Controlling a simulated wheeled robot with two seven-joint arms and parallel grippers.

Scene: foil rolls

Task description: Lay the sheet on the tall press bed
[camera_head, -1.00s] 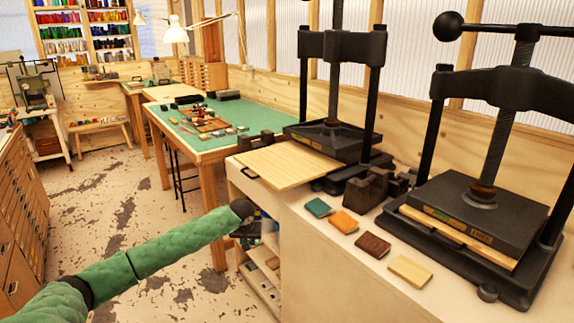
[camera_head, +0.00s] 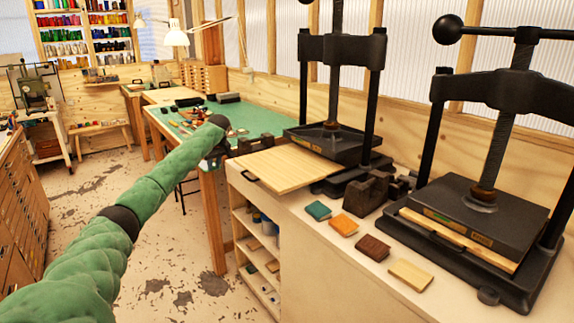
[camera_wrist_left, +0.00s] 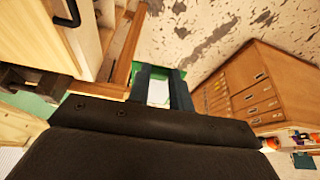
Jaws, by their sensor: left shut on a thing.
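My left gripper (camera_head: 215,153) is at the near edge of the green-topped table, left of the pulled-out wooden board (camera_head: 288,166), and partly hidden by my wrist. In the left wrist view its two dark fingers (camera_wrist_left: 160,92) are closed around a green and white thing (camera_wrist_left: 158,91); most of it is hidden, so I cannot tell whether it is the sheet. Two black presses stand on the counter: a far press (camera_head: 340,48), with the board sticking out in front of it, and a near press (camera_head: 490,205), with a wooden board inside. I cannot tell which is the tall one.
The pale counter (camera_head: 310,255) holds teal (camera_head: 318,210), orange (camera_head: 343,224), brown (camera_head: 372,247) and cream (camera_head: 410,273) blocks, plus a dark dispenser (camera_head: 370,190). The green-topped table (camera_head: 255,118) carries small tools. Open shelves (camera_head: 265,268) lie below the counter.

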